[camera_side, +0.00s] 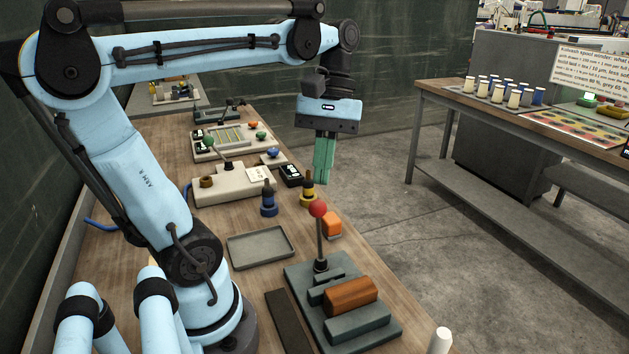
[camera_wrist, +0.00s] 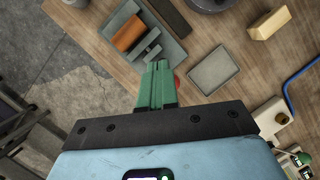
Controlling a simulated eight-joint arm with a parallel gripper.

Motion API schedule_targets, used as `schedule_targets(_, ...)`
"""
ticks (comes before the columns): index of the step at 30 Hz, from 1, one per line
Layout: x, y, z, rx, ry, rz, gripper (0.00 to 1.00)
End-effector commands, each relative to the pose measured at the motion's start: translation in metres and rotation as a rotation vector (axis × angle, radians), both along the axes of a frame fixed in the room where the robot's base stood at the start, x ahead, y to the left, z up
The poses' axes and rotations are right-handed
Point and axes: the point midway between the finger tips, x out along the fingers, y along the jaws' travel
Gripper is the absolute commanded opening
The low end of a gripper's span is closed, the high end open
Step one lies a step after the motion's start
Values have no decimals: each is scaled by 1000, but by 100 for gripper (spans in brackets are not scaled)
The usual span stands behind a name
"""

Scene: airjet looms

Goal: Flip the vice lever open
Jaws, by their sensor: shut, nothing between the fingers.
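In the wrist view the vice (camera_wrist: 150,35) is ahead of the green fingers (camera_wrist: 158,66). The knob (camera_wrist: 177,82) shows partly beside the fingers, and the lever's rod is hidden there.
A yellow-and-black bottle (camera_side: 308,190) and a blue one (camera_side: 268,200) stand further back. An empty grey tray (camera_side: 260,248) lies left of the lever. A beige fixture with a green-knobbed lever (camera_side: 225,185) is beyond.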

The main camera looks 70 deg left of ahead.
Motion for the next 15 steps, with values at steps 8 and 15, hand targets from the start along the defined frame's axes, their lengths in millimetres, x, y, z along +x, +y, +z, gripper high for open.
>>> schedule_targets(8, -11, -39, 1, 307, -55, -329, 0)
schedule_targets(15, -13, -62, 12, 540, -210, -598, 0)
